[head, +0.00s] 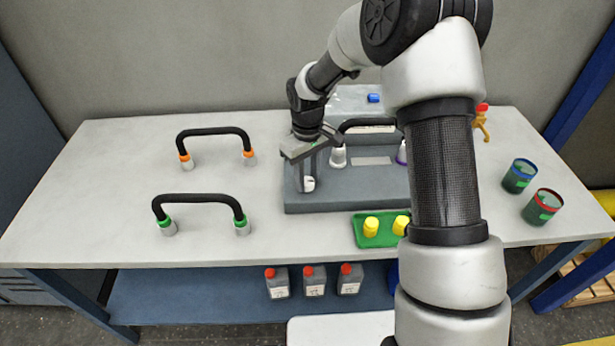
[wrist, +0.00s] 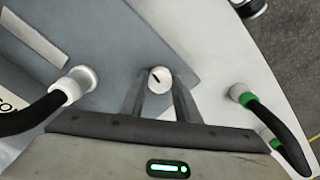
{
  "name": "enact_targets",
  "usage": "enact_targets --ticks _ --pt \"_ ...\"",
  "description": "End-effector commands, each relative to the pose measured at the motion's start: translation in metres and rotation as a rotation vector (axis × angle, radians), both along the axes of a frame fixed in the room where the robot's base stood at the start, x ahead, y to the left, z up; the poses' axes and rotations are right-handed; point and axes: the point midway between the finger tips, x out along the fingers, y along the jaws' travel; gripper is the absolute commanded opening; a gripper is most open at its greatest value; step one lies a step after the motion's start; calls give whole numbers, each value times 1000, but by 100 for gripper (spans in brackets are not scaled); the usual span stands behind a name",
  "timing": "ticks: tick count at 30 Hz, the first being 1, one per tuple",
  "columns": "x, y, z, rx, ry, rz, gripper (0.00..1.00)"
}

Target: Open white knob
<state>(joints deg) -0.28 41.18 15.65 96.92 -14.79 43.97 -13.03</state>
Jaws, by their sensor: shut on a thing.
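The white knob (head: 308,184) sits at the front left of the grey panel box (head: 340,201) on the table. It also shows in the wrist view (wrist: 160,79), with a dark slanted mark on its face. My gripper (head: 307,178) reaches down over it from above. In the wrist view my gripper's two fingers (wrist: 160,92) are on either side of the knob and shut on it. The far ends of the fingertips are partly hidden by the knob.
A black hose with white ends (head: 338,156) is on the box, right of the knob. Green-ended (head: 198,198) and orange-ended (head: 215,131) hoses stand to the left. A green tray (head: 363,240) with yellow pieces lies in front. Two cans (head: 543,206) stand at right.

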Motion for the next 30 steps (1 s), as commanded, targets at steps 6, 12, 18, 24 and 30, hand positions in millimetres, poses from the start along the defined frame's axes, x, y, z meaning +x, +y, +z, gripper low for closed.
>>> enact_targets --ticks 6,12,18,24,30 --pt "1 0 1 0 -2 4 7" --pt "1 0 1 0 -2 4 41" --pt "0 0 0 0 -1 3 48" --pt "1 0 4 0 -2 2 48" --pt "2 0 33 1 -7 0 48"
